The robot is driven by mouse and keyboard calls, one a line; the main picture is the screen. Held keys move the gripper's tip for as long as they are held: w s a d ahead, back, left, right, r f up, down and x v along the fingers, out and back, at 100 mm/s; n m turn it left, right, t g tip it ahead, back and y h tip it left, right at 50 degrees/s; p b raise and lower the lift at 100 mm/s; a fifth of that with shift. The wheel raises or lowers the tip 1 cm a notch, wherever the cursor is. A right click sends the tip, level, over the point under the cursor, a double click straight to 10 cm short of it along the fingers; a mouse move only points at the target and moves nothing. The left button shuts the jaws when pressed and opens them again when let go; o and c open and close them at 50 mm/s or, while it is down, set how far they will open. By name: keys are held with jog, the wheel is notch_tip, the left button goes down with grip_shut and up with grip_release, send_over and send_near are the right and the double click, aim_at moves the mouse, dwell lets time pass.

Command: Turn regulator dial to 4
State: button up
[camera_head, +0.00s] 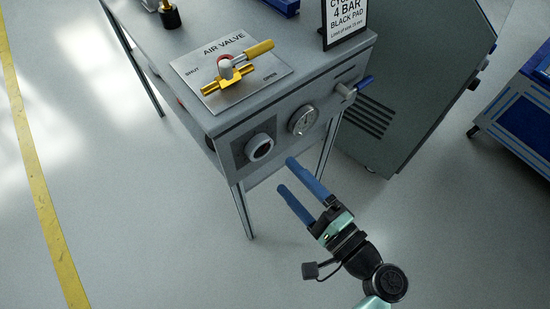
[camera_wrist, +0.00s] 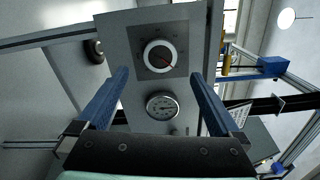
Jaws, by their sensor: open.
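The regulator dial (camera_head: 260,147) is a round white-rimmed knob with a dark face on a dark square plate, on the front panel of the grey bench. In the wrist view the dial (camera_wrist: 160,56) lies ahead, between the fingers in the picture, and shows a red pointer line. Its scale numbers are too small to read. My gripper (camera_head: 286,175) has two blue fingers spread apart with nothing between them. It is in front of the panel, apart from the dial, below and right of it in the head view. The fingers also show in the wrist view (camera_wrist: 160,76).
A round pressure gauge (camera_head: 302,121) sits beside the dial. A blue-handled lever (camera_head: 354,89) juts from the panel at right. On top are a yellow air valve (camera_head: 232,72) and a sign reading "4 BAR" (camera_head: 345,20). Floor in front is clear.

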jog(key=v, duration=0.5)
dwell(0.4)
